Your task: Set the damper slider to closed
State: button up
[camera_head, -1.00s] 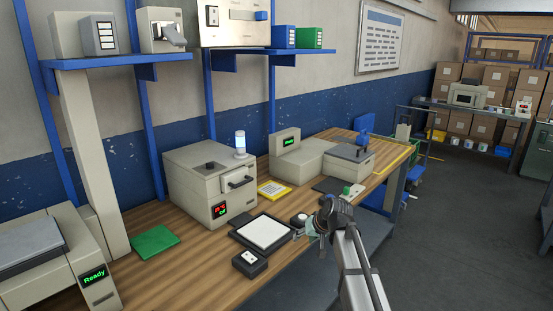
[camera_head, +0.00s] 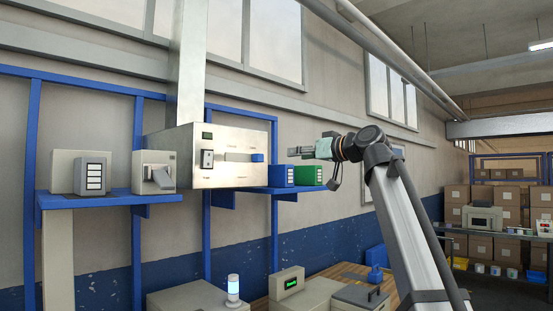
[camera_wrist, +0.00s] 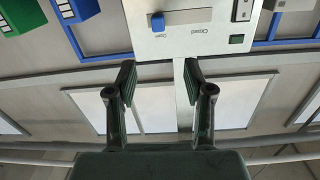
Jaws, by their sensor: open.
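The damper slider's blue knob (camera_head: 257,157) is at the right end of its slot on a metal wall box (camera_head: 185,142).
A rocker switch (camera_head: 207,159) and a small green display (camera_head: 207,135) are on the same box. Blue (camera_head: 281,176) and green (camera_head: 308,175) binders stand on the shelf just below my gripper. A lever unit (camera_head: 154,172) is left of the box.

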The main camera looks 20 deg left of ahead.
jog(key=w, duration=0.1)
jog(key=n+p, duration=0.1)
jog(key=p, duration=0.3)
send_near(261, 155)
jog(key=shift+y, duration=0.3)
jog(key=x, duration=1)
jog(key=shift+w+f, duration=0.15)
jog(key=shift+w, duration=0.05)
jog(key=shift+d, duration=0.1)
grip_shut()
